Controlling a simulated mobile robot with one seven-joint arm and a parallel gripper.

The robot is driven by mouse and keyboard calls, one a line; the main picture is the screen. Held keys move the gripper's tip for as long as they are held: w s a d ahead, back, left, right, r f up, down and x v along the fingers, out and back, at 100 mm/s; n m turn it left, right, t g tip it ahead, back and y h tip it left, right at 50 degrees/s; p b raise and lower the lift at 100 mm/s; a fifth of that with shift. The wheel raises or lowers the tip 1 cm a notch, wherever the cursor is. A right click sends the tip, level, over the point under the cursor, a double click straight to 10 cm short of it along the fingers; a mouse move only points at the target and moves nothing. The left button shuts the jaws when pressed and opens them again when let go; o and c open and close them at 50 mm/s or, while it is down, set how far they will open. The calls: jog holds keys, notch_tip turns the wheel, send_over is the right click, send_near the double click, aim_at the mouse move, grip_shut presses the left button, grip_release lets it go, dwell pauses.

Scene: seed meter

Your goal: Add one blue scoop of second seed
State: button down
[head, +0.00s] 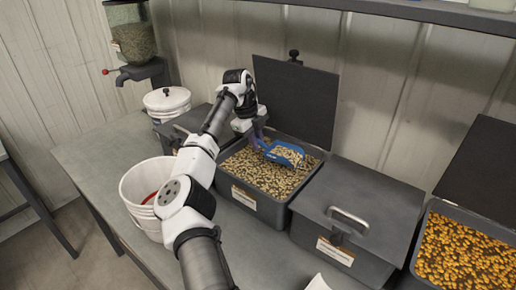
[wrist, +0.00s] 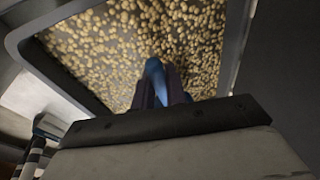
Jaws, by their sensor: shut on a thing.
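My gripper (head: 259,134) is shut on the handle of the blue scoop (head: 285,153), over the open seed bin (head: 233,195). The scoop's bowl shows pale seed in it, close above or at the seed surface; I cannot tell whether it touches. In the wrist view the blue handle (wrist: 155,78) stands between my gripper's fingers (wrist: 160,90), with the pale seed (wrist: 110,45) beyond; the scoop's bowl is hidden there. The seed bin's dark lid (head: 295,100) stands open behind it. A white bucket (head: 137,190) with something red inside stands left of the bin, partly behind my arm.
A closed dark bin (head: 375,205) with a handle is right of the seed bin. An open bin of orange seed (head: 465,250) is at far right. A lidded white bucket (head: 168,104) and a wall hopper (head: 132,40) are at back left. Bare bench (head: 95,160) shows at left.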

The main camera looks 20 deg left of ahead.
jog(key=shift+v, duration=0.85)
jog(key=shift+w+a+r, duration=0.15)
jog(key=shift+a+r, duration=0.1)
jog(key=shift+r, duration=0.6)
jog(key=shift+w+a+r, duration=0.2)
jog(key=shift+a+r, duration=0.1)
jog(key=shift+r, duration=0.55)
jog(key=shift+w+a+r, duration=0.15)
jog(key=shift+a+r, duration=0.1)
jog(key=shift+r, duration=0.6)
